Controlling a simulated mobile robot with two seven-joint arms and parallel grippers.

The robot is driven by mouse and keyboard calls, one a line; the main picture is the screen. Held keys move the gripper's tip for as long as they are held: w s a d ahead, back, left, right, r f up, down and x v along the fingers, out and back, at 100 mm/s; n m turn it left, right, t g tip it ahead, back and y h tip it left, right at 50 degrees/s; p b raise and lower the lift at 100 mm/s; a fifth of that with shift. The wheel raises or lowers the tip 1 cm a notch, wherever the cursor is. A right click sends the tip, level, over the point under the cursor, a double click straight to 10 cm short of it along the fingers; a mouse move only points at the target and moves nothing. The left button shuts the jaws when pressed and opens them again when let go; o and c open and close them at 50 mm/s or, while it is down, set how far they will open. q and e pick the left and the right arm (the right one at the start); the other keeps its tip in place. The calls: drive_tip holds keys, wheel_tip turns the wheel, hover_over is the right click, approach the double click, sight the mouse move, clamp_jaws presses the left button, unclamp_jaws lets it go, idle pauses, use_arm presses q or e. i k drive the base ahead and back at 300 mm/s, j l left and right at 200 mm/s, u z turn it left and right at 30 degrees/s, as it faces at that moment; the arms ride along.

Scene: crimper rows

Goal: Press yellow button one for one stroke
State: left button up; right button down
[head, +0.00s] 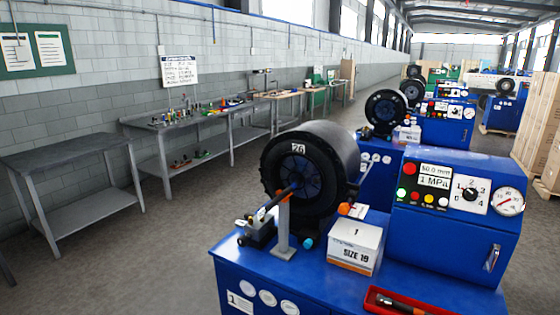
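A blue crimper's control box (455,235) stands on the blue bench at the right. Its sloped panel carries a red round part (408,168), a display (434,176) reading 50.0 mm and 1 MPa, and a green button (401,193). Small buttons sit in a row right of the green one; one (428,199) looks yellow, but it is too small to be sure. The panel also has a dial (470,194) and a pressure gauge (509,201). The big black crimper head (335,150), marked 26, stands left of the box. Neither of my grippers is in view.
More blue crimpers (445,127) stand behind. Grey work tables (65,150) line the left wall. The floor between is clear.

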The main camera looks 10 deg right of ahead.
sight(428, 198)
drive_tip(key=l+z, duration=0.1)
drive_tip(key=z, duration=1.2)
drive_tip(key=k+l, duration=0.05)
